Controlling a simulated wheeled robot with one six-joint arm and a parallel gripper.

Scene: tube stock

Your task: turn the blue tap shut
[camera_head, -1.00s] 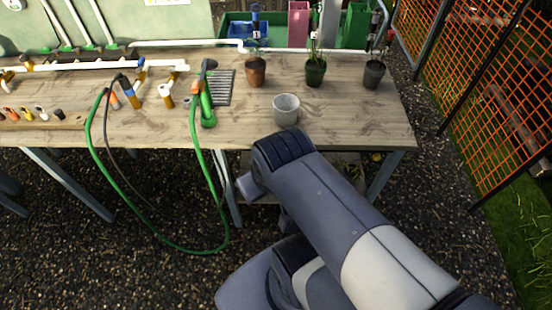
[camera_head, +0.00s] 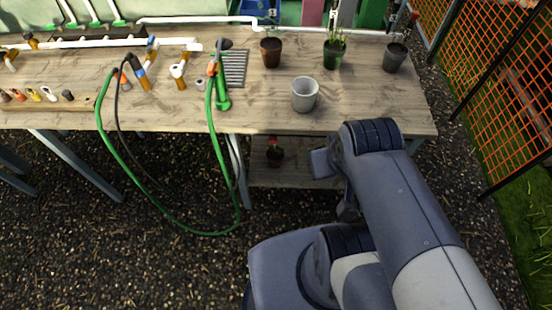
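A small fitting with a blue part (camera_head: 152,44) sits at the white pipe on the left of the wooden bench. Another blue upright piece (camera_head: 272,13) is at the back, behind the brown pot, cut by the top edge of the picture. I cannot tell for sure which of these is the blue tap, nor how its handle is turned. My arm fills the lower right, in front of the bench and well apart from both blue pieces. My gripper does not show; the visible parts are arm links.
The bench (camera_head: 120,112) holds a grey pot (camera_head: 304,95), a brown pot (camera_head: 271,52), two more plant pots, and a green hose (camera_head: 150,210) hanging over its front edge. An orange mesh fence (camera_head: 500,70) stands at right. The bench's right front is clear.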

